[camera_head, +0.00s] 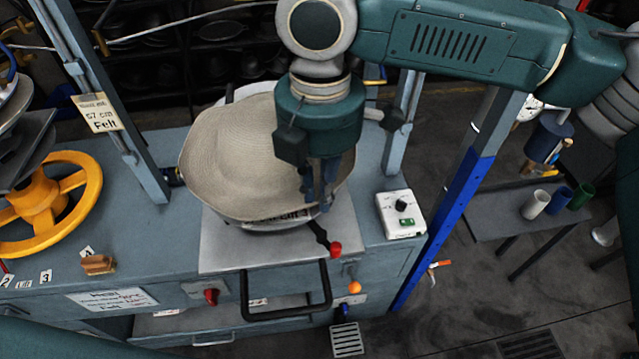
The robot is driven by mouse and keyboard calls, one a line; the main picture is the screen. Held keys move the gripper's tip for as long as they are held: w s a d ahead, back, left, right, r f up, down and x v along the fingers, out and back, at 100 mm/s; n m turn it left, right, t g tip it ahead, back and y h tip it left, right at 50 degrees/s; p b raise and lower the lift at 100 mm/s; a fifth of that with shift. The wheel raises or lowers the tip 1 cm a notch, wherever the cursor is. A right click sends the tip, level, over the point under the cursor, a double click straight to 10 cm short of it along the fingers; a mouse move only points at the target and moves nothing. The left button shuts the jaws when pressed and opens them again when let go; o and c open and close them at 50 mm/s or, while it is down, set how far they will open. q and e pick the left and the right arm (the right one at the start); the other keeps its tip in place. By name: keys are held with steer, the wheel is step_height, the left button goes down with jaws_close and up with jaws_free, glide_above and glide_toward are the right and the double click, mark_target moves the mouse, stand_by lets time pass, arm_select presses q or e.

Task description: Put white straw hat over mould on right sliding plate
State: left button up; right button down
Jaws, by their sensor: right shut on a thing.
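The white straw hat (235,155), woven and beige-white with a wide brim, is over the right sliding plate (235,252). My right gripper (322,200) points down at the hat's right front brim and is shut on it. A rounded pale form shows behind the hat's far edge, and the mould itself is mostly hidden under the hat. I cannot tell whether the hat touches the mould. My left gripper is not in view.
A yellow handwheel (72,185) stands at the left. A white control box (401,214) sits right of the plate. A black handle (290,312) with a red-knobbed lever is in front. A grey-blue post and a blue post rise at the right.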

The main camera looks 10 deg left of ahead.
steer(key=c, duration=1.7)
jaws_free()
step_height(320, 180, up, 12)
